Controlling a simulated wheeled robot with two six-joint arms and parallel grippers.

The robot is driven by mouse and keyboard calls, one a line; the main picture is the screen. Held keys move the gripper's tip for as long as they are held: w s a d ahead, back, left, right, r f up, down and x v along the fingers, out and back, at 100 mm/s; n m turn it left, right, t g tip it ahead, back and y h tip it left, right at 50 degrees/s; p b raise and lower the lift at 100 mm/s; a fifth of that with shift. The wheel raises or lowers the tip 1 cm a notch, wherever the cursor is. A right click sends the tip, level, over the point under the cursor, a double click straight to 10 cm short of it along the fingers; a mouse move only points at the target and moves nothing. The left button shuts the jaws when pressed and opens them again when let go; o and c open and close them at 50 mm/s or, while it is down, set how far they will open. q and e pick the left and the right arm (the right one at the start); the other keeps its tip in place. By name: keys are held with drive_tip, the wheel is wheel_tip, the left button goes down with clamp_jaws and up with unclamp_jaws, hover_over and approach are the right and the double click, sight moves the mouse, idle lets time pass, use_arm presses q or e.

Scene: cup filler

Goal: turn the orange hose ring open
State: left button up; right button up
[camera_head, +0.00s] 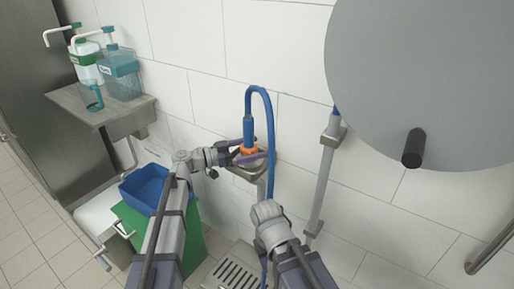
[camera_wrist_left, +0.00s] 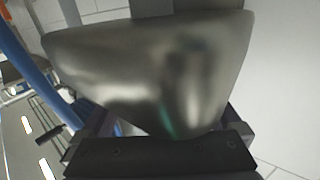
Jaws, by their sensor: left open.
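The orange hose ring (camera_head: 248,151) sits at the lower end of the blue hose's upright blue fitting (camera_head: 248,130), just above a small steel basin (camera_head: 249,171) on the wall. My left gripper (camera_head: 251,150) is open, its fingers on either side of the ring. I cannot tell whether they touch it. In the left wrist view the steel surface (camera_wrist_left: 140,70) fills most of the picture, and the ring does not show. My right arm reaches up from below. Its wrist shows under the basin, but its gripper cannot be made out.
The blue hose (camera_head: 270,110) loops over and hangs down right of the basin. A grey wall pipe (camera_head: 325,170) stands further right, below a large grey disc (camera_head: 440,70). A steel shelf (camera_head: 120,111) with bottles and a blue crate (camera_head: 146,187) are at left. A floor grate (camera_head: 236,275) lies below.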

use_arm(q)
drive_tip(key=shift+w+d, duration=0.2)
drive_tip(key=shift+d, duration=0.45)
drive_tip(key=shift+c, duration=0.4)
drive_tip(key=c, duration=1.3)
drive_tip(key=shift+t, duration=0.3)
drive_tip(key=n+t+y, duration=0.1)
drive_tip(key=n+t, duration=0.1)
drive_tip(key=shift+a+t, duration=0.1)
drive_tip(key=shift+t, duration=0.2)
drive_tip(key=n+t+y, duration=0.2)
drive_tip(key=t, duration=0.1)
drive_tip(key=shift+w+a+n+y, duration=0.15)
drive_tip(key=shift+w+n+y, duration=0.05)
drive_tip(key=shift+n+y, duration=0.2)
drive_tip(key=shift+w+a+n+t+y, duration=0.15)
drive_tip(key=shift+w+n+t+y, duration=0.05)
drive_tip(key=shift+n+t+y, duration=0.65)
drive_tip(key=shift+w+a+n+t+y, duration=0.15)
drive_tip(key=shift+n+t+y, duration=0.45)
drive_tip(key=shift+y, duration=0.4)
drive_tip(key=shift+w+a+n+t+y, duration=0.15)
drive_tip(key=shift+w+n+t+y, duration=0.05)
drive_tip(key=shift+n+t+y, duration=0.65)
drive_tip(key=shift+y, duration=0.3)
